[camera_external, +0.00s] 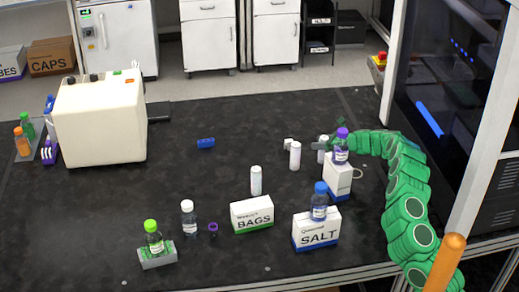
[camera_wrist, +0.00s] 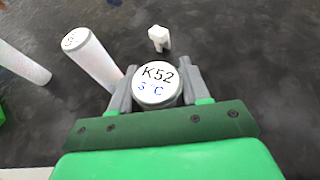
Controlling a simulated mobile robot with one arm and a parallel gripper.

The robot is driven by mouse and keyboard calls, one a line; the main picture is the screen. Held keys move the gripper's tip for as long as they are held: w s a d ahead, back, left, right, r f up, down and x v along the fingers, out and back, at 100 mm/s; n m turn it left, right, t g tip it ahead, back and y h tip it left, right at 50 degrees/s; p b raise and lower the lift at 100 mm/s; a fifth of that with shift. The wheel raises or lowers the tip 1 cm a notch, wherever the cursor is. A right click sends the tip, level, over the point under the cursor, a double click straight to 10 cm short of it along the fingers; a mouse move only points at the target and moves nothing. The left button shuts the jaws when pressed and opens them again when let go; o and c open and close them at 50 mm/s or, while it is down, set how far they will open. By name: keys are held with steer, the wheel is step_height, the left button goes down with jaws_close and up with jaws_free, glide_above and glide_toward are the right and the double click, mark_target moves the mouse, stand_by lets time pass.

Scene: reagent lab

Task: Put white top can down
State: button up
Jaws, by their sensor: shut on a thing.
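The white top can (camera_wrist: 157,85) is between the two fingers of my gripper (camera_wrist: 157,92), which is shut on it. Its round white lid reads "K52" and "5°C" in the wrist view. In the external view the can (camera_external: 322,150) stands upright behind the purple-capped bottle. My gripper there is mostly hidden behind that bottle. I cannot tell whether the can's base touches the bench.
A second white can (camera_wrist: 90,58) is close to my left finger; it also shows in the external view (camera_external: 295,157). A third white can (camera_external: 256,181) stands farther left. A purple-capped bottle (camera_external: 341,151) tops a white box.

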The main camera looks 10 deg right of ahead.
steer(key=o, duration=1.2)
steer(key=shift+f, duration=0.1)
steer(key=shift+c, duration=0.2)
steer(key=v, duration=1.2)
